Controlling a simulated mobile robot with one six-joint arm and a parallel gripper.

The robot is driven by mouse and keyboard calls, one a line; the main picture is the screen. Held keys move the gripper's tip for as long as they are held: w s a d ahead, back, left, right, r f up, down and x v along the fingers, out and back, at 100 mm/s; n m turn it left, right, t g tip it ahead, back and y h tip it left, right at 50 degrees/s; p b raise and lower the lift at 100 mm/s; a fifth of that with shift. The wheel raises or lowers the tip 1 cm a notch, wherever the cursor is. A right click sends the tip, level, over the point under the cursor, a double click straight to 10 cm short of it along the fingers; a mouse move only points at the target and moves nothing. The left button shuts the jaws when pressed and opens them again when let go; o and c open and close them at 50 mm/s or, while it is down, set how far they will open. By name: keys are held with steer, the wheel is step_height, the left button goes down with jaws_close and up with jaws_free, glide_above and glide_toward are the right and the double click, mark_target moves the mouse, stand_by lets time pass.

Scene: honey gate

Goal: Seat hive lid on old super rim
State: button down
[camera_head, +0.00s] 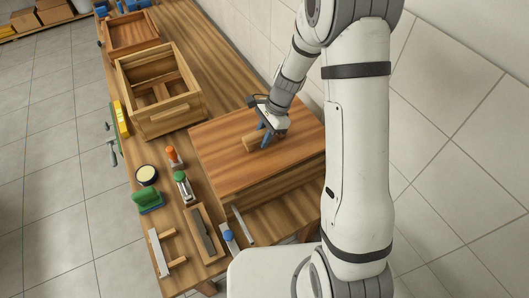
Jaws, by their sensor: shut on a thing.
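The hive lid (228,143) is a broad, flat wooden board with a short wooden grip block (251,145) on top. My gripper (265,137) has blue fingers and is shut on that grip block from above. The lid lies over a wooden box (282,187), whose side shows below the lid's front edge. It looks roughly level; I cannot tell whether it is fully down on the rim. Most of the rim is hidden under the lid. An open wooden box (181,114) stands to the upper left, with wooden pieces inside. I cannot tell which box is the old super.
A shallow wooden tray (133,46) lies farther back on the bench. A tiled wall (450,130) runs along the right.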

steer(key=shift+f+b, duration=0.75)
steer(key=shift+f, duration=0.55)
stand_by(1.6)
stand_by(0.8)
steer(key=c, duration=1.3)
jaws_free()
steer(key=shift+p+v, duration=1.45)
steer(key=shift+v, duration=0.3)
steer(key=shift+o, duration=0.3)
steer(key=o, duration=0.5)
steer(key=shift+o, duration=0.3)
steer(key=o, duration=0.7)
